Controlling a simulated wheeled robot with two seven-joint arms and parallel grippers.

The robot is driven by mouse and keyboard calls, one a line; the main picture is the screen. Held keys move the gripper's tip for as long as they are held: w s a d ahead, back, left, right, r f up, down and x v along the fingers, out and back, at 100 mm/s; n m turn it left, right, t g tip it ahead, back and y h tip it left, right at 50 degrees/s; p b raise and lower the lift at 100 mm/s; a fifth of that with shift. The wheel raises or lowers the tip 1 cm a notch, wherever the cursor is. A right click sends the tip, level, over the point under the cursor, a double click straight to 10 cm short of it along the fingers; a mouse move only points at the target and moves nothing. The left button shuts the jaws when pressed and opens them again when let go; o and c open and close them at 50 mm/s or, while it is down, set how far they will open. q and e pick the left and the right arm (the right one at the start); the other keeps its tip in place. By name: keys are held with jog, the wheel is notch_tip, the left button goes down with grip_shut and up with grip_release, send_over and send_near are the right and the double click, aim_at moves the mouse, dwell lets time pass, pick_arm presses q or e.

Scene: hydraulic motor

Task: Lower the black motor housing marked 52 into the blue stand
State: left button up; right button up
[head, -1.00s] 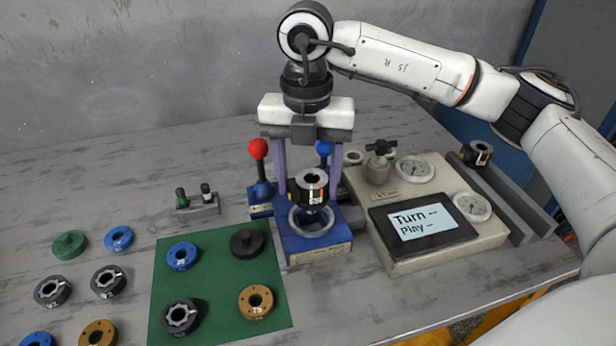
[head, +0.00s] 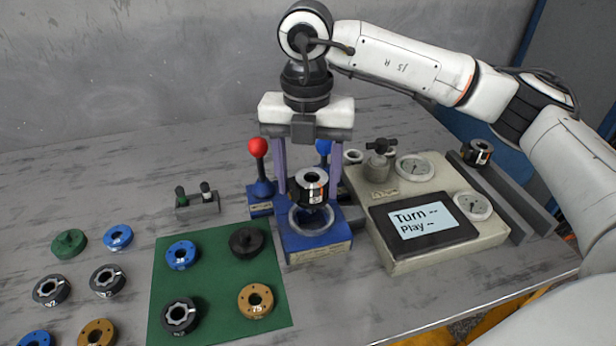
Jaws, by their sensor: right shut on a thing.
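The black motor housing (head: 311,189), a short cylinder with a silver top and a white mark too small to read, is upright above the blue stand (head: 318,250). The stand has a light metal ring (head: 311,222) on top, and the housing's lower edge overlaps it in the picture; I cannot tell whether they touch. My right gripper (head: 308,184) comes down from above, its two purple-grey fingers on either side of the housing, shut on it. The fingertips are partly hidden behind the housing. My left gripper is not in view.
A red-knobbed lever (head: 259,165) and a blue-knobbed lever (head: 324,148) stand beside the stand. At right is a test box (head: 470,255) with screen and gauges. Another black housing (head: 477,152) sits on a grey rail. A green mat (head: 215,300) with several parts lies left.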

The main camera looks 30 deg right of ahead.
aim_at(308, 203)
jog(key=shift+f+b, duration=0.5)
jog(key=shift+f, duration=0.1)
dwell(1.3)
jog(key=shift+f+b, duration=1.2)
jog(key=shift+f, duration=0.4)
jog(key=shift+f+b, duration=0.3)
jog(key=shift+f, duration=0.1)
jog(key=o, duration=2)
jog(key=shift+f, duration=0.1)
